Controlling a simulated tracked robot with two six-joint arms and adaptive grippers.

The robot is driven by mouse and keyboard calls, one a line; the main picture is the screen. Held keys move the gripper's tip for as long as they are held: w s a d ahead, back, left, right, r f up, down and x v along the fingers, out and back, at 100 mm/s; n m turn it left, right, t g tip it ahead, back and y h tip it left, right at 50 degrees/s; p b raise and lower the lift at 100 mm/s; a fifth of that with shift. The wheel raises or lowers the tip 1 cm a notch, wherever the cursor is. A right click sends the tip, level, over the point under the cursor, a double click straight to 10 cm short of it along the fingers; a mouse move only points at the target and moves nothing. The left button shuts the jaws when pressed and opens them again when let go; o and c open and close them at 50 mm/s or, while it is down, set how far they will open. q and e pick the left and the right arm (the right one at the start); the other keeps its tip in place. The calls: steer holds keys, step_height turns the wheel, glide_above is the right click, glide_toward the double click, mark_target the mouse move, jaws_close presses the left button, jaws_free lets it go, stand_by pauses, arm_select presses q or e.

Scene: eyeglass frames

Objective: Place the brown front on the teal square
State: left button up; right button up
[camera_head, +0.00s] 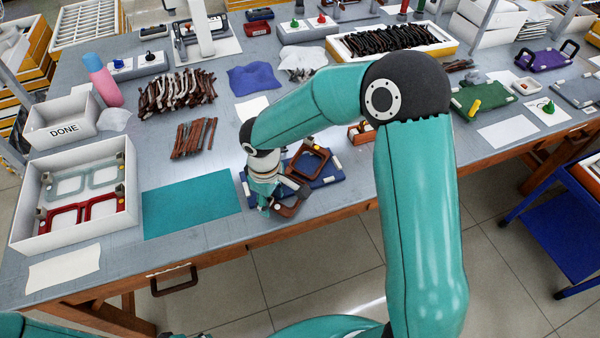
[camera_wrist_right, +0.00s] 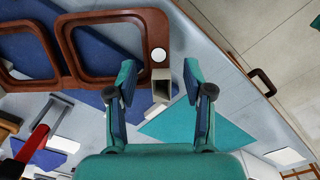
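The brown front (camera_head: 325,165) lies over a blue tray (camera_head: 332,180) at the table's front edge, partly hidden by my right gripper. In the right wrist view, the brown front (camera_wrist_right: 163,36) spans the top left, with a white dot at its near end. My right gripper (camera_wrist_right: 161,75) is open, its fingers on either side of a small hollow block at that end, with gaps on both sides. In the head view, my right gripper (camera_head: 276,198) points down over the front. The teal square (camera_head: 190,205) lies bare to the left. My left gripper is out of view.
A white bin (camera_head: 22,222) left of the square holds clear and red fronts. A DONE box (camera_head: 62,130) stands behind it. Brown temple pieces (camera_head: 193,138) lie behind the square. My right arm covers much of the centre.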

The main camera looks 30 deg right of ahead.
jaws_close()
steer(key=shift+r, duration=0.1)
